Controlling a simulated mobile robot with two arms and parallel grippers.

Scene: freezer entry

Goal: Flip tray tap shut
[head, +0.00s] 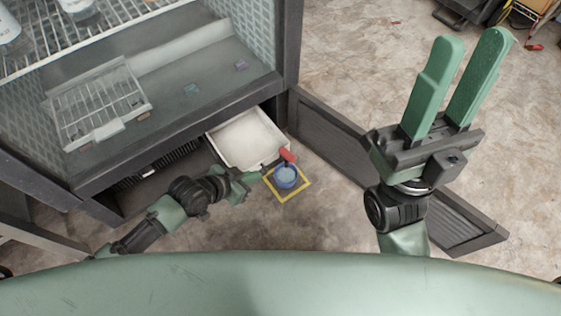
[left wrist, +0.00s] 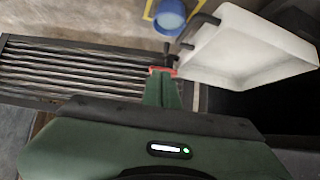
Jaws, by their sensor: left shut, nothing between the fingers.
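The white tray (head: 243,138) sticks out of the low opening under the cabinet; it also shows in the left wrist view (left wrist: 245,48). The tap's red handle (head: 287,155) is at the tray's front right corner. In the left wrist view a red piece (left wrist: 160,71) shows at my fingertips, beside the dark tap pipe (left wrist: 196,28). My left gripper (head: 257,176) is shut and empty, close to the tap; I cannot tell whether it touches. A blue container (head: 286,177) stands below the tap. My right gripper (head: 470,42) is open and empty, raised at the right.
The blue container stands inside a yellow floor square (head: 271,194). A dark panel (head: 335,138) lies angled out from the cabinet to the right. A wire rack (head: 98,103) rests on the cabinet floor. The concrete floor (head: 340,50) at upper right is mostly clear.

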